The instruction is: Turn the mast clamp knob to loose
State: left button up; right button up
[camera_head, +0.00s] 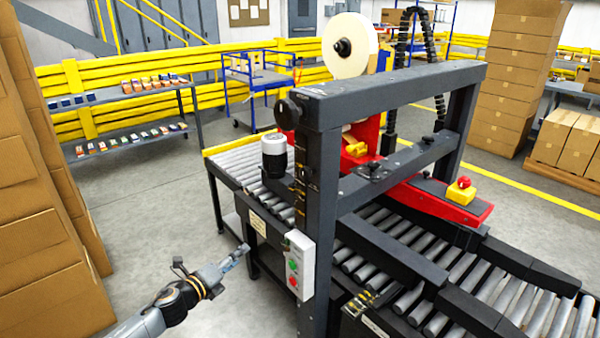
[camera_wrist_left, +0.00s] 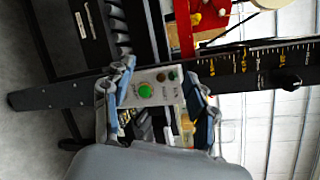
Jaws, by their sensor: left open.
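The mast clamp knob is a round black knob (camera_head: 287,113) at the upper left of the dark machine mast (camera_head: 318,210). In the left wrist view, which is turned sideways, a black knob (camera_wrist_left: 289,82) sticks out from the mast with its yellow scale marks, at the right. My left gripper (camera_head: 238,256) is low, in front of the machine and well below the knob. Its two fingers (camera_wrist_left: 163,80) stand apart and empty in the wrist view, with the control box showing between and beyond them. My right gripper is not in view.
A grey control box (camera_head: 299,265) with green and red buttons hangs on the mast's near side. A black-and-white cylinder (camera_head: 274,155) stands beside the mast below the knob. The roller conveyor (camera_head: 240,165) runs behind. Stacked cartons (camera_head: 40,200) are at the left; open floor lies between.

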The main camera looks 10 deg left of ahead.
pick_arm(q)
jog(key=d+r+m+h, duration=0.2)
jog(key=r+m, duration=0.3)
jog(key=r, duration=0.3)
jog(key=d+r+m+h, duration=0.25)
jog(key=r+m, duration=0.25)
jog(key=r, duration=0.3)
jog(key=m+g+h+p, duration=0.1)
jog(key=m+h+p, duration=0.1)
jog(key=m, duration=0.4)
send_near(303, 175)
jog(key=p+x, duration=0.3)
jog(key=x, duration=0.6)
jog(key=shift+w, duration=0.1)
jog(key=shift+n, duration=0.3)
jog(key=c, duration=1.1)
